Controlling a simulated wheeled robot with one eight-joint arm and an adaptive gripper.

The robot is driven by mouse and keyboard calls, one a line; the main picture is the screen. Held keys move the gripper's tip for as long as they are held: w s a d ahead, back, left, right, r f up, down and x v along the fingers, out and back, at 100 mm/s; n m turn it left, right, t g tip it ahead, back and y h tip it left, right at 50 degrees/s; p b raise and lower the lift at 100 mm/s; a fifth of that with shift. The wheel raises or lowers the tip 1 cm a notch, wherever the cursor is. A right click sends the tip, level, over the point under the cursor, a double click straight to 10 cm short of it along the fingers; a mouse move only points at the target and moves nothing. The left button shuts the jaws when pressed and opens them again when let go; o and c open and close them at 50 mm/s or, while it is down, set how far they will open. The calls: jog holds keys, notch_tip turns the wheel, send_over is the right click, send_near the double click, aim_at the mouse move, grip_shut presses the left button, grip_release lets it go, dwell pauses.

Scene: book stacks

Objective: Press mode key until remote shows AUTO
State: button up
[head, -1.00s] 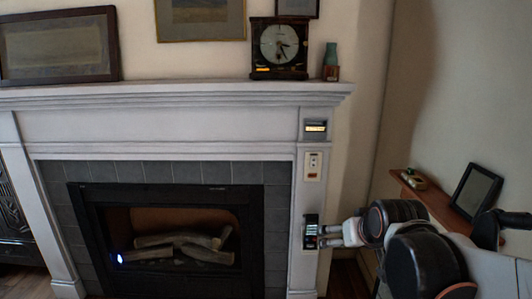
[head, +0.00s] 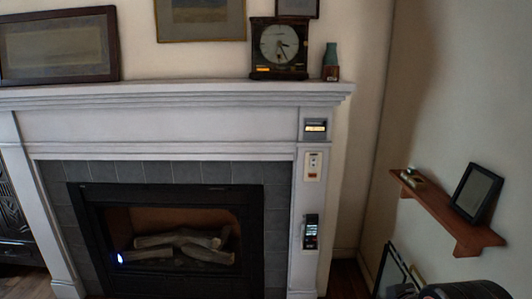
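A dark remote (head: 310,232) with a small lit screen is on the right leg of the white fireplace surround. The writing on its screen is too small to read. My gripper is not in view, and nothing stands in front of the remote.
Above the remote are a light wall plate (head: 313,167) and a small lit display (head: 315,127). The fireplace (head: 170,242) is left of it. A wooden shelf (head: 445,218) holding a dark frame (head: 476,192) juts from the right wall. Another frame (head: 394,272) stands lower right.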

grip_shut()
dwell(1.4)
